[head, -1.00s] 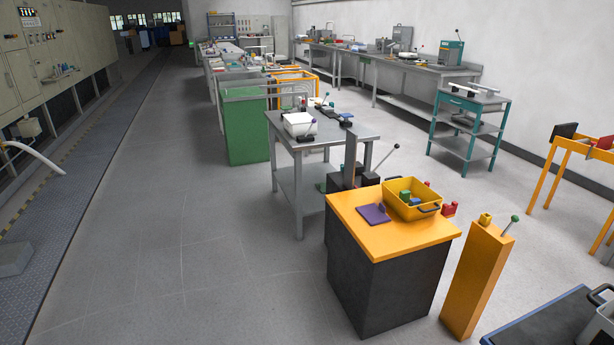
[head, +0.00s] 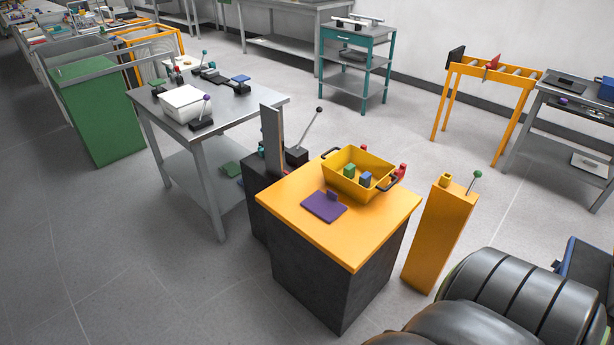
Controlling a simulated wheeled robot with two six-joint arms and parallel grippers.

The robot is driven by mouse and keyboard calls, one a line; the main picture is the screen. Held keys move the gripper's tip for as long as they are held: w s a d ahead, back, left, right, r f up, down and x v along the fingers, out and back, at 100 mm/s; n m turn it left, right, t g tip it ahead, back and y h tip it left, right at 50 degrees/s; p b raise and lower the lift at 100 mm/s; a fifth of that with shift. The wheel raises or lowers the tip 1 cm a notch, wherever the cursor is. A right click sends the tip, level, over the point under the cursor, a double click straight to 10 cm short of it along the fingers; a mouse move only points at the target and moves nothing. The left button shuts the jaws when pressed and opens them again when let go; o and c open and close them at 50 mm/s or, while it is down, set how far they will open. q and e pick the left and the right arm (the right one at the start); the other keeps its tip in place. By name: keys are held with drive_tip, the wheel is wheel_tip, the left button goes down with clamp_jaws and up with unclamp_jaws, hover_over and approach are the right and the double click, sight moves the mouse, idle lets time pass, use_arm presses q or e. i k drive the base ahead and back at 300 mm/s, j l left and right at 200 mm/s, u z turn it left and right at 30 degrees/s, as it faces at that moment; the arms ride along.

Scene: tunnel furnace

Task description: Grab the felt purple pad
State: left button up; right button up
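The felt purple pad (head: 324,206) lies flat on the orange top of a dark cabinet (head: 374,236) in the head view. A small upright purple tab stands at its far edge. The pad is just in front of a yellow bin (head: 345,181) and looks clear of it. No gripper shows in the head view; only a dark rounded part of my own body fills the lower right corner.
The yellow bin holds blue and green blocks. An orange post (head: 437,238) with a green-knobbed lever stands right of the cabinet. A grey metal table (head: 258,101) stands behind left, with a white box (head: 185,103). The floor at the front left is clear.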

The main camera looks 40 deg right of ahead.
sight(326, 207)
drive_tip(key=i, duration=1.65)
drive_tip(key=i+z, duration=0.25)
drive_tip(key=i, duration=0.3)
drive_tip(key=i+j+z, duration=0.1)
drive_tip(key=i+z, duration=0.15)
drive_tip(key=i, duration=0.3)
drive_tip(key=i+j+z, duration=0.2)
drive_tip(key=i, duration=0.35)
drive_tip(key=z, duration=0.45)
drive_tip(key=i+z, duration=0.15)
drive_tip(key=z, duration=0.25)
drive_tip(key=j+z, duration=0.1)
drive_tip(key=z, duration=0.35)
drive_tip(key=i+j+z, duration=0.1)
drive_tip(key=z, duration=0.35)
